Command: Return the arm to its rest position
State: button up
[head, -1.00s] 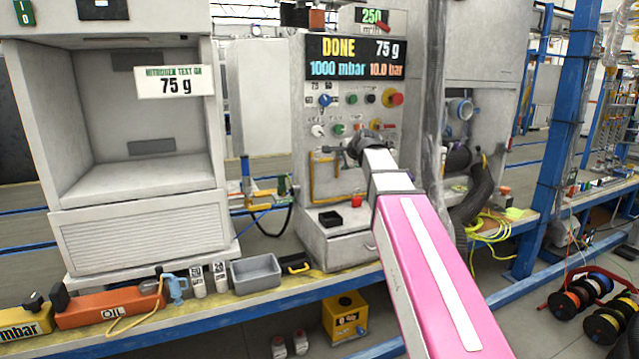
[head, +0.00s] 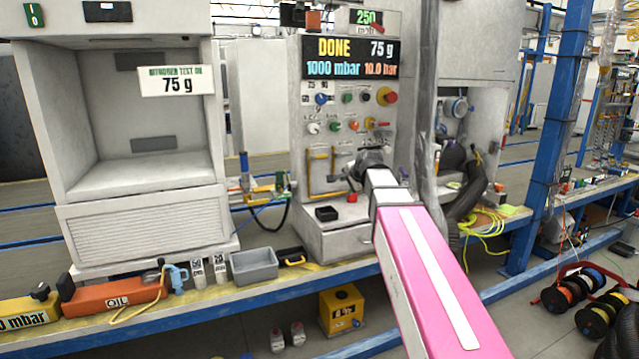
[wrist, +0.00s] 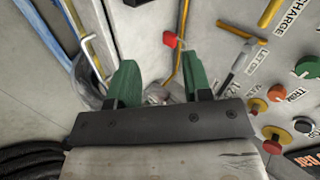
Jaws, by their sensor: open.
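My arm, with its pink link, reaches from the lower right toward the charging station (head: 345,105) in the head view. My gripper (wrist: 160,82) shows two green fingers standing apart in the wrist view, with nothing held between them. In the head view my gripper (head: 352,172) is small and dark, in front of the lower part of the station's panel. It is below the row of knobs and beside the yellow pipe (head: 311,175). The station's display (head: 350,58) reads DONE, 75 g, 1000 mbar and 10.0 bar.
A red knob (wrist: 170,40) and a lever labelled LET OFF (wrist: 238,62) show beyond the fingers. A grey tray (head: 254,265) and an orange OIL box (head: 112,296) stand along the bench's front edge.

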jog(key=s+d+f+n+g+h, duration=0.1)
jog(key=s+d+f+n+g, duration=0.1)
jog(key=s+f, duration=0.6)
jog(key=s+d+f+n+g+h, duration=0.1)
jog(key=s+d+f+n+g, duration=0.2)
jog(key=s+f, duration=0.6)
jog(key=s+d+f+n+g+h, duration=0.1)
jog(key=s+d+f+n+g, duration=0.2)
jog(key=f, duration=1.4)
jog(key=s+n+g, duration=0.1)
jog(key=s+n, duration=0.2)
jog(key=s, duration=0.3)
jog(key=shift+d+f, duration=0.2)
jog(key=shift+f, duration=0.1)
